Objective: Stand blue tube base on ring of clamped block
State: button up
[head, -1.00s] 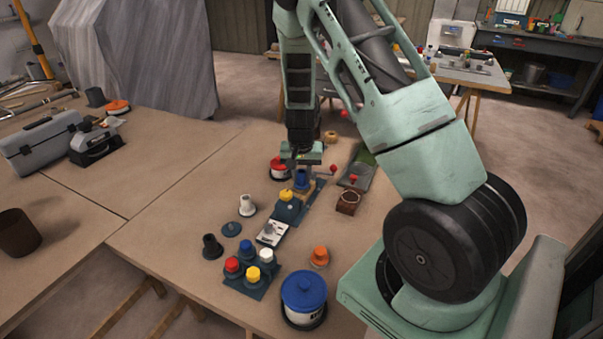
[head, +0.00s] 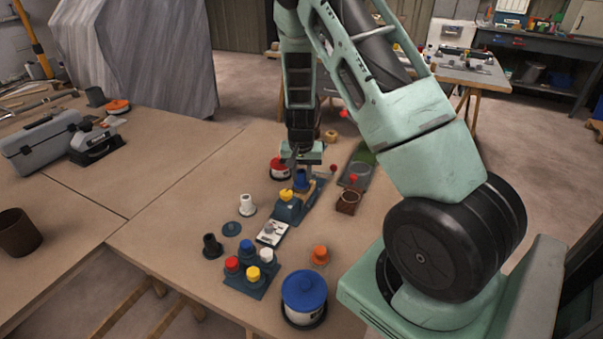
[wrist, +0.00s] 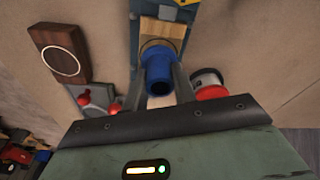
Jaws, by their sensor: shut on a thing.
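The blue tube base (wrist: 160,74) is held between the two fingers of my gripper (wrist: 160,92) in the wrist view; it also shows in the head view (head: 300,179) under my gripper (head: 301,171). The clamped block (wrist: 158,28) is pale wood, held in a blue-grey clamp fixture (wrist: 134,42). A thin dark ring (wrist: 146,44) on the block shows just beyond the tube, which partly hides it. The tube overlaps the near edge of the ring in this view. I cannot tell whether the tube touches the block.
A brown block with a pale ring (wrist: 62,60) lies beside the fixture. A red-lidded tub (head: 279,168) stands close left of my gripper in the head view. A yellow-capped piece (head: 286,195), a rack of coloured caps (head: 258,283) and a blue-lidded tub (head: 304,298) stand nearer.

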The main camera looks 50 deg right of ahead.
aim_at(301, 187)
jog(key=shift+f+b, duration=0.5)
jog(key=shift+f, duration=0.1)
jog(key=o, duration=0.7)
jog(key=shift+o, duration=0.2)
notch_tip(301, 187, up, 11)
jog(key=s+a+p, duration=0.1)
jog(key=p, duration=0.8)
jog(key=shift+a, duration=0.15)
